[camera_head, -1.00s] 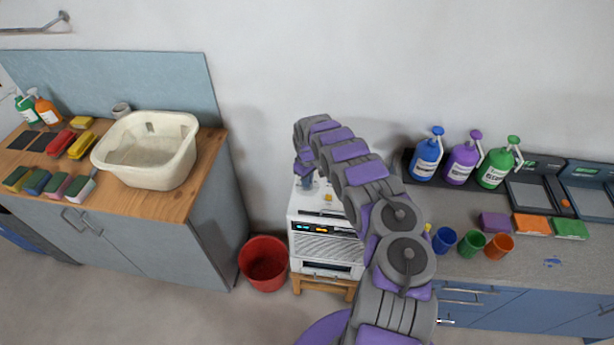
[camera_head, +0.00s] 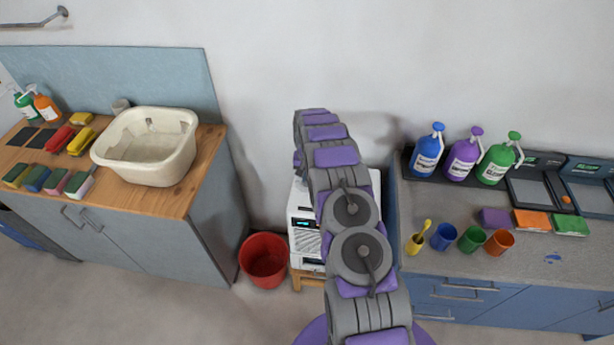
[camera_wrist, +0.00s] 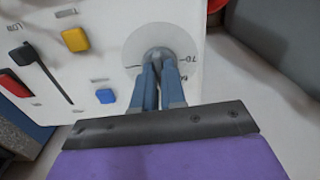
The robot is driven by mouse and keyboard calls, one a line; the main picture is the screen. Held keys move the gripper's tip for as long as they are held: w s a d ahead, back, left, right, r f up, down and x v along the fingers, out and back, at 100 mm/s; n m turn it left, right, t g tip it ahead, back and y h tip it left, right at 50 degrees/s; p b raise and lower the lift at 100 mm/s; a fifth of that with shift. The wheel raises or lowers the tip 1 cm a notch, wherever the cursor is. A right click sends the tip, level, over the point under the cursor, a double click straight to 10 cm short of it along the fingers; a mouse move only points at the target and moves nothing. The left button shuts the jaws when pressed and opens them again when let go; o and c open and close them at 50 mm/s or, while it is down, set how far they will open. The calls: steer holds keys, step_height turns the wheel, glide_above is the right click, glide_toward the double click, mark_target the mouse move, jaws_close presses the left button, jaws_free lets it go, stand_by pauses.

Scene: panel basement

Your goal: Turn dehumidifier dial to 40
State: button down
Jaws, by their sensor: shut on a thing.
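The white dehumidifier (camera_head: 303,222) stands on a small wooden stool against the wall, partly hidden behind my arm in the head view. In the wrist view its top panel (camera_wrist: 105,20) carries the round pale dial (camera_wrist: 143,36) with a printed scale; a "70" is readable at its right edge. My gripper (camera_wrist: 158,68) is shut on the dial's centre knob, which its fingers mostly cover. The pointer's setting and a 40 mark cannot be read. In the head view my arm hides the gripper and dial.
Beside the dial are a yellow button (camera_wrist: 75,40), a blue button (camera_wrist: 106,96), a red control (camera_wrist: 14,84) and a black slider (camera_wrist: 24,54). A red bucket (camera_head: 264,262) stands left of the dehumidifier; a blue cabinet (camera_head: 470,300) is close on the right.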

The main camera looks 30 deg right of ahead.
steer(key=m+p, duration=0.1)
steer(key=m, duration=0.4)
steer(key=shift+w+r, duration=0.15)
steer(key=shift+m+p, duration=0.75)
steer(key=shift+m, duration=1.25)
steer(key=c, duration=1.2)
jaws_free()
steer(key=shift+f, duration=0.2)
step_height(320, 180, up, 17)
steer(key=shift+r+p, duration=0.2)
steer(key=shift+p, duration=0.25)
